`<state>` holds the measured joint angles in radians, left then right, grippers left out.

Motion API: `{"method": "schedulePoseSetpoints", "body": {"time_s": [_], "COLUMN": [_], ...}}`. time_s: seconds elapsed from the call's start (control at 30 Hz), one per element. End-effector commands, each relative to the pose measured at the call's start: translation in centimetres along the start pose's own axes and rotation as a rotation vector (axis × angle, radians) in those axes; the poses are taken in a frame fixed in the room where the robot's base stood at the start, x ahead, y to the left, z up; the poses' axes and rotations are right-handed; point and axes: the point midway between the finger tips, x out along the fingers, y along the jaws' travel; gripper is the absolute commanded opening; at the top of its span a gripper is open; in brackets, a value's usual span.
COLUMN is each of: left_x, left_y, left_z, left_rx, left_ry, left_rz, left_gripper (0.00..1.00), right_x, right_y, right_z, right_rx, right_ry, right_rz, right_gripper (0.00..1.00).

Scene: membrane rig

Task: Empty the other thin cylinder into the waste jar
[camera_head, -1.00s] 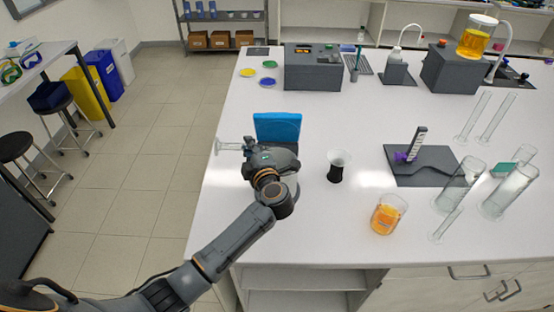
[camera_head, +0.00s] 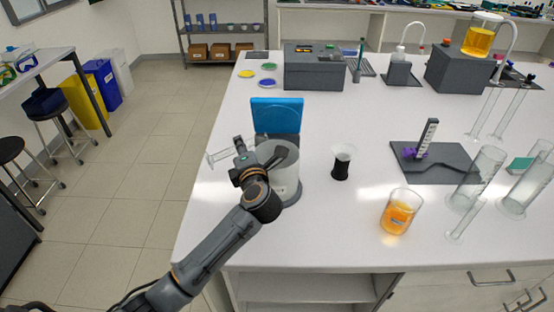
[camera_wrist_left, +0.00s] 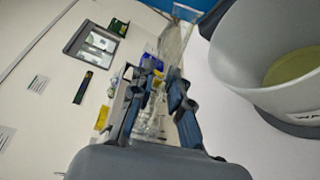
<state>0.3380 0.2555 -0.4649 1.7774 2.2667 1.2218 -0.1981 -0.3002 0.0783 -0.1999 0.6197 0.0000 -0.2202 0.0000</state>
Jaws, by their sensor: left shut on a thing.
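The waste jar (camera_head: 285,180) is a grey-white pot with its blue lid (camera_head: 277,115) standing open behind it. In the left wrist view the jar (camera_wrist_left: 262,75) shows its open mouth and some yellowish liquid inside. My left gripper (camera_head: 240,152) is at the jar's left side, near rim height. It is shut on a clear thin cylinder (camera_head: 220,155), which sticks out to the left, tilted. The cylinder (camera_wrist_left: 176,38) also shows between the fingers (camera_wrist_left: 160,92) in the wrist view, beside the jar's mouth. I cannot tell whether it holds liquid. My right gripper is not in view.
A dark-based beaker (camera_head: 342,163) and a beaker of orange liquid (camera_head: 398,212) stand right of the jar. Several clear cylinders, including a wide one (camera_head: 478,180), stand farther right, near a dark mat (camera_head: 440,173). The table's left edge is close to my gripper.

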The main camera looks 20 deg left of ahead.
Motion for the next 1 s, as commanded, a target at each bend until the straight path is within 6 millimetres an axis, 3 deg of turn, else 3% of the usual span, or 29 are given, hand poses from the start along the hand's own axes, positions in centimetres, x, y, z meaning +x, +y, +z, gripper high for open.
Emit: {"method": "schedulePoseSetpoints", "body": {"time_s": [0.03,0.3,0.5,0.73,1.0], "left_x": [0.0,0.5,0.3,0.6,1.0], "left_y": [-0.8,-3.2,-1.7,-3.2,-5.6], "left_z": [-0.9,-0.7,0.5,-1.3,-2.3], "left_rx": [-0.056,-0.364,-0.669,-0.960,-1.084], "left_ry": [-0.004,-0.044,-0.083,-0.123,-0.141], "left_rz": [-0.004,-0.002,0.001,0.003,0.003], "left_gripper": [0.00,0.00,0.00,0.00,0.00], "right_x": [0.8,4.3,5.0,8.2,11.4], "right_y": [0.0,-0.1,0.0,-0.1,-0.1], "right_z": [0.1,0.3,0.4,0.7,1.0], "right_rx": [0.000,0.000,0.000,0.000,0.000], "right_ry": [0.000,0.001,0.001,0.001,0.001], "right_rz": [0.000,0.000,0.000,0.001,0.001], "right_gripper": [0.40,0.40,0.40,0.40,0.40]}}
